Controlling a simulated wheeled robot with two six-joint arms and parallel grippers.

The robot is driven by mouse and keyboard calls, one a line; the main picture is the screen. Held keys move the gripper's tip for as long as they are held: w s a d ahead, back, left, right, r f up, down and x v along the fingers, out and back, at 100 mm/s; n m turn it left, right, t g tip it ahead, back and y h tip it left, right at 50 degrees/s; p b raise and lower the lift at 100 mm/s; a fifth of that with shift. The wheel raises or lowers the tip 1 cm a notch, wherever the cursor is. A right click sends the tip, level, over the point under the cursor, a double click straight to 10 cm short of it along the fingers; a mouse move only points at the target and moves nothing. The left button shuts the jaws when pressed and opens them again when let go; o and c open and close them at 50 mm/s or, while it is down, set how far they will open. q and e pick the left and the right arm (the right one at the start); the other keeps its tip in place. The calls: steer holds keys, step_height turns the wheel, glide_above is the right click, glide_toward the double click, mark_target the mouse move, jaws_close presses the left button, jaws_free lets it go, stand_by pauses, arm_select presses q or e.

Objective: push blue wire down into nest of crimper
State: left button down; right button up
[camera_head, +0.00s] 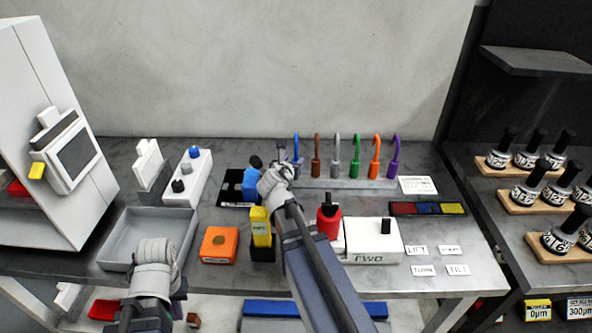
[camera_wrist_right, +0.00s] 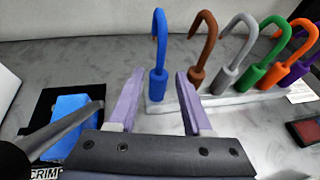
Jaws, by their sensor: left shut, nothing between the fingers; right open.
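The blue wire (camera_wrist_right: 158,60) is a hook-topped piece with a thick lower sleeve. It stands upright at the left end of the pale rack (camera_wrist_right: 215,110), and its upper part shows in the head view (camera_head: 296,145). My right gripper (camera_wrist_right: 157,88) is open and empty, its purple fingers pointing towards the rack with the blue wire ahead between them. The blue crimper (camera_wrist_right: 68,122) lies to its left on a black mat, partly hidden by a grey bar; it also shows in the head view (camera_head: 250,184). Its nest cannot be made out. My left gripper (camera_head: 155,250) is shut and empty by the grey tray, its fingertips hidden.
Brown (camera_head: 316,158), grey, green, orange and purple hooks stand right of the blue wire. The grey tray (camera_head: 117,250) is at left.

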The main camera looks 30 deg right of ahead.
mark_target(296, 158)
steer(key=shift+f+b+x, duration=0.1)
steer(key=shift+b+x, duration=0.55)
steer(key=shift+x, duration=0.8)
steer(key=shift+f+b+x, duration=0.15)
steer(key=shift+b+x, duration=0.45)
steer(key=shift+x, duration=0.8)
steer(key=shift+s+a, duration=0.1)
steer(key=shift+a, duration=0.05)
jaws_close()
